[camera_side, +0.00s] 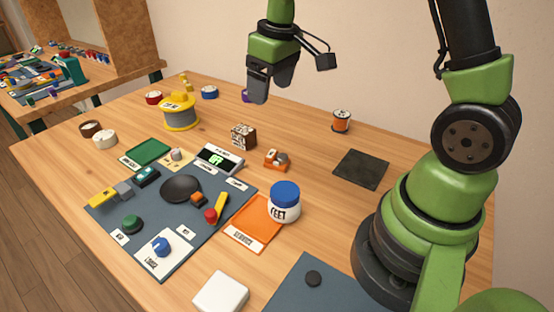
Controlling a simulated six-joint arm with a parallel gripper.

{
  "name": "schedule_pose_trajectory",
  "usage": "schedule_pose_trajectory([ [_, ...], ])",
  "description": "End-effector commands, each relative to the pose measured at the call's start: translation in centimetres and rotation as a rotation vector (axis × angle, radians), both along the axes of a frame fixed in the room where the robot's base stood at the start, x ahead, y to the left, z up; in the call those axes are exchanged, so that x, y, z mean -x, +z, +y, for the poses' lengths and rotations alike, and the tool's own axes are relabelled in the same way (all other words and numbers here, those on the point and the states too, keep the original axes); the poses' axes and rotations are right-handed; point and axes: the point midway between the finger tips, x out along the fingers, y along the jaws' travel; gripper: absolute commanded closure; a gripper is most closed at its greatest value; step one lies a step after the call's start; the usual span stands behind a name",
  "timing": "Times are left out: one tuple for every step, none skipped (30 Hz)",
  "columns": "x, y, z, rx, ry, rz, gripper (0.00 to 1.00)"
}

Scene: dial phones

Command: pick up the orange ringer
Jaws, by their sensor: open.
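A small orange block with pale and brown rounded parts on top (276,159) sits on the wooden table, near the middle. It looks like the orange ringer, though it is too small to be sure. My gripper (262,95) hangs in the air at the top centre, well above the table. It is open, with nothing seen between its fingers, and is far from the orange block. An orange spool with dark ends (341,121) stands farther back to the right.
A dark square pad (361,169) lies right, with bare wood between.

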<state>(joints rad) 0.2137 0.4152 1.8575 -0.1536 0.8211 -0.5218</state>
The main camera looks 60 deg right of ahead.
Motion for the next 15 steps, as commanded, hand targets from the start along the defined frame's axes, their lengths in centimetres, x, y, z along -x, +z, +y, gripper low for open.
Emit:
schedule_pose_trajectory([
  [-0.7,-2.2,-0.9,0.006,0.027,0.043,0.23],
  [-1.0,-3.3,-1.4,0.008,0.043,0.061,0.23],
  [-1.4,-4.6,-1.9,0.012,0.065,0.084,0.23],
  [-1.5,-5.6,-2.2,0.014,0.082,0.1,0.23],
  [-1.7,-6.4,-2.6,0.015,0.095,0.113,0.23],
  [-1.8,-7.5,-2.9,0.017,0.112,0.129,0.23],
  [-1.9,-8.1,-3.1,0.016,0.124,0.14,0.23],
  [-1.9,-8.7,-3.3,0.017,0.133,0.148,0.23],
  [-1.9,-9.2,-3.5,0.017,0.141,0.156,0.23],
  [-2.0,-9.6,-3.6,0.017,0.147,0.161,0.23],
  [-2.0,-9.9,-3.7,0.017,0.152,0.165,0.23],
  [-2.0,-10.4,-3.8,0.017,0.156,0.168,0.23],
  [-2.0,-10.8,-3.8,0.017,0.158,0.17,0.23],
  [-1.9,-11.3,-3.8,0.016,0.159,0.172,0.23],
  [-1.9,-11.9,-3.8,0.017,0.16,0.172,0.23],
])
